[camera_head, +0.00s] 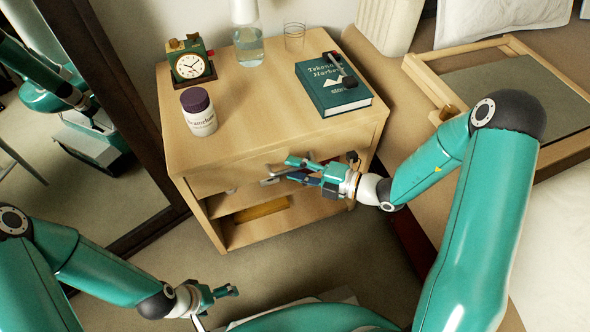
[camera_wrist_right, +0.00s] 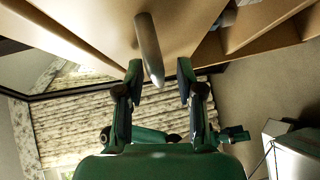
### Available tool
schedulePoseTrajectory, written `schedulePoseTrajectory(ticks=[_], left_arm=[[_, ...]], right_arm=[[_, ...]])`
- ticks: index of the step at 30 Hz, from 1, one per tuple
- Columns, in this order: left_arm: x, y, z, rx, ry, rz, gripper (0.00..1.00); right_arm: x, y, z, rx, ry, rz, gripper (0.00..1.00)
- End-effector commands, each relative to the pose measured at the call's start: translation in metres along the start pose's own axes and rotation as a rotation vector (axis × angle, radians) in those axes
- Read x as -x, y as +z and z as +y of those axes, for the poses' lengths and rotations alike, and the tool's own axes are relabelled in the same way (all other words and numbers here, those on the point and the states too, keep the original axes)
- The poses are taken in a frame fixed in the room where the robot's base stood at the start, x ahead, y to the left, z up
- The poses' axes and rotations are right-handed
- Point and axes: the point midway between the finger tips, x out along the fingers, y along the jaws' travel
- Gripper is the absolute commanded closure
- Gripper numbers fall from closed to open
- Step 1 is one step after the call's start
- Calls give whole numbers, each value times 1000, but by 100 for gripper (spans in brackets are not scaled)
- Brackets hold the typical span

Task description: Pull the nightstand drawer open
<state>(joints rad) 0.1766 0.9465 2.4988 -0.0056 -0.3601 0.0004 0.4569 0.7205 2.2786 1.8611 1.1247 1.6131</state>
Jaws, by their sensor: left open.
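The wooden nightstand (camera_head: 250,110) stands against the wall, and its drawer front (camera_head: 222,178) looks flush with the body. A grey bar handle (camera_head: 269,181) sits on the drawer, partly hidden by my right gripper (camera_head: 288,170). In the right wrist view the handle (camera_wrist_right: 149,50) reaches between the two spread fingers of my right gripper (camera_wrist_right: 160,72), with gaps visible on both sides. It is not gripped. My left gripper (camera_head: 228,291) is open and empty, low in front of the nightstand, away from the drawer.
On top stand a clock (camera_head: 190,62), a pill bottle (camera_head: 198,112), a water carafe (camera_head: 248,45), a glass (camera_head: 294,37) and a green book (camera_head: 332,86). A mirror (camera_head: 100,160) is at left, the bed at right. Carpet (camera_head: 290,265) in front is partly clear.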

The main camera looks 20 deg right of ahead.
Motion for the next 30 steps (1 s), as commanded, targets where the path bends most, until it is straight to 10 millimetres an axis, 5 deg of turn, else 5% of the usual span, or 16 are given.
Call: schedulePoseTrajectory(ticks=[11, 18, 30], left_arm=[[-1, 0, 0, 0, 0, 0, 6], [-1, 0, 0, 0, 0, 0, 6], [-1, 0, 0, 0, 0, 0, 6]], right_arm=[[-6, 0, 0, 0, 0, -1, 63], [-5, 0, 0, 0, 0, -2, 100], [-5, 0, -1, -1, -3, -2, 100]])
